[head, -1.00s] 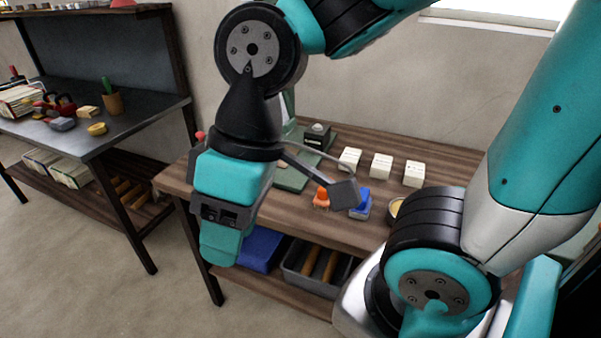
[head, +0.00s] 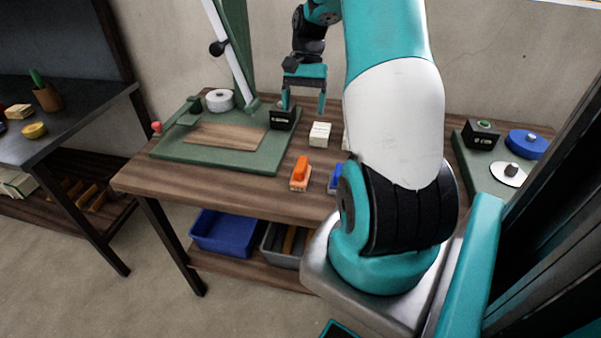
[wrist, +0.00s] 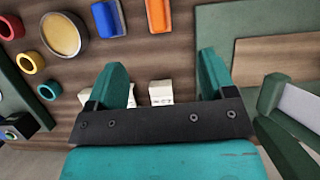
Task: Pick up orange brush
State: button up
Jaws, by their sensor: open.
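The orange brush (head: 300,172) lies on the wooden table near its front edge, in the middle of the head view. It has an orange top on a pale base. In the wrist view the orange brush (wrist: 158,15) is at the top edge, partly cut off, beyond the fingertips. My gripper (head: 304,106) is open and empty, pointing down over the back of the table, behind the brush and apart from it. In the wrist view its two teal fingers (wrist: 160,75) are spread wide, with white blocks (wrist: 161,93) showing between them.
A blue brush (head: 334,180) lies just right of the orange one, partly hidden by my arm. A green board with a wooden plate (head: 240,135) and a black box (head: 284,116) are on the left. Coloured rings (wrist: 30,62) and a round tin (wrist: 64,35) show in the wrist view.

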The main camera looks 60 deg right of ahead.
aim_at(301, 162)
jog(key=x, duration=1.2)
jog(key=shift+s+d+p, duration=0.2)
jog(key=shift+d+p, duration=0.05)
jog(key=shift+p, duration=0.1)
jog(key=p+x, duration=0.1)
jog(key=x, duration=0.4)
jog(key=shift+a+f, duration=0.2)
jog(key=shift+a, duration=0.05)
jog(key=shift+c, duration=0.2)
jog(key=c, duration=1)
